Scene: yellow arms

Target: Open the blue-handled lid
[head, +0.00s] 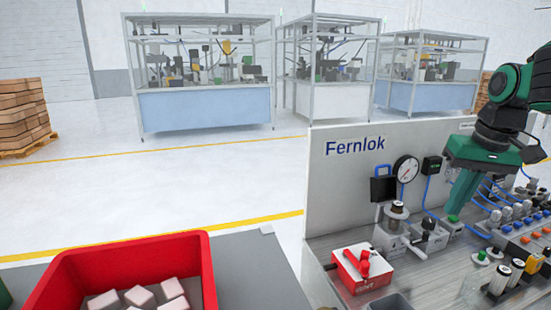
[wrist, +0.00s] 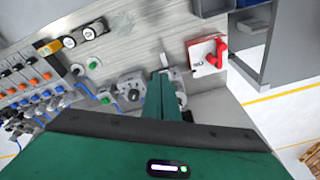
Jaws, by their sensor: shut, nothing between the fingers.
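A dark square plate (head: 383,190) with a blue handle (head: 383,169) along its top stands upright against the grey back panel, left of the round gauge. It looks like the blue-handled lid; its hinge is too small to make out. My gripper (head: 455,216) is at the right, above the bench, with its green fingers together and empty, pointing down and apart from the lid. In the wrist view, the gripper (wrist: 163,75) shows closed over the fixtures, hiding part of them. I cannot make out the blue handle in that view.
A red-and-white box with a red valve (head: 362,266) sits at the bench's front left; it also shows in the wrist view (wrist: 205,52). A gauge (head: 405,168) is on the back panel. Small boxes, blue hoses and buttons crowd the right. A red bin (head: 180,250) stands left.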

